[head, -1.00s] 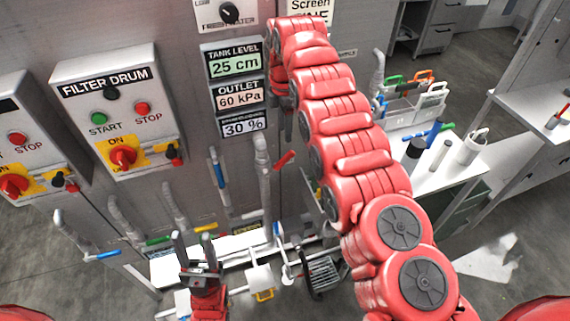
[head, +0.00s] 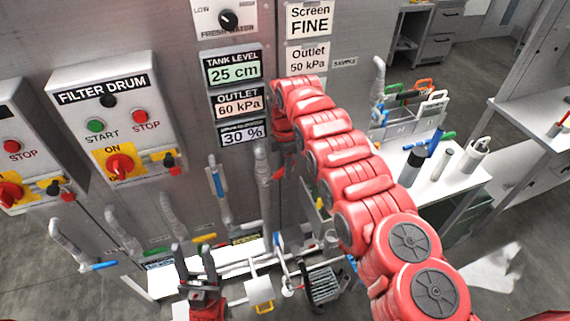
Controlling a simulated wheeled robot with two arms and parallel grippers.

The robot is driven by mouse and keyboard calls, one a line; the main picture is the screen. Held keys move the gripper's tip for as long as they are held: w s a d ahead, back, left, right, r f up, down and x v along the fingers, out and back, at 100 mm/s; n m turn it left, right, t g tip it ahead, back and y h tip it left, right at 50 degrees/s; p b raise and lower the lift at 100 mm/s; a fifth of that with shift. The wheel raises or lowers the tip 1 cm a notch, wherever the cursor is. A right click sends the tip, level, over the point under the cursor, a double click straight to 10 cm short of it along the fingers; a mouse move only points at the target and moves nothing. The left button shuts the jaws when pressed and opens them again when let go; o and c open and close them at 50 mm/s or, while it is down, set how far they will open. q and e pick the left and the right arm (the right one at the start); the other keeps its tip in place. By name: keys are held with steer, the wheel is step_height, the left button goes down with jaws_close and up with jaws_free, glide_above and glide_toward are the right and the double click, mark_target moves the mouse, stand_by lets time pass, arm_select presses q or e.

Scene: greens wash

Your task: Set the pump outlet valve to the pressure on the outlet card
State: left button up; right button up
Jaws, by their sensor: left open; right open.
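The outlet card (head: 309,60) on the grey panel reads "Outlet 50 kPa". The outlet display (head: 237,103) reads 60 kPa. Below it, a grey pipe-like valve (head: 262,165) stands upright with a small red handle (head: 279,173) at its right, partly hidden; I cannot read its label. My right arm reaches in from the right to the panel. My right gripper (head: 283,155) hangs below the wrist, open and mostly hidden, close to the red handle; contact cannot be told. My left gripper (head: 194,248) is open and empty, low in front of the valve row.
Several other valves with blue, green and yellow handles stand to the left, such as the blue one (head: 98,266). The filter drum box (head: 112,125) has buttons and a switch. A freshwater knob (head: 228,19) is above. A bench (head: 440,190) with cups is at the right.

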steer(key=shift+w, duration=0.1)
jaws_close()
stand_by(1.2)
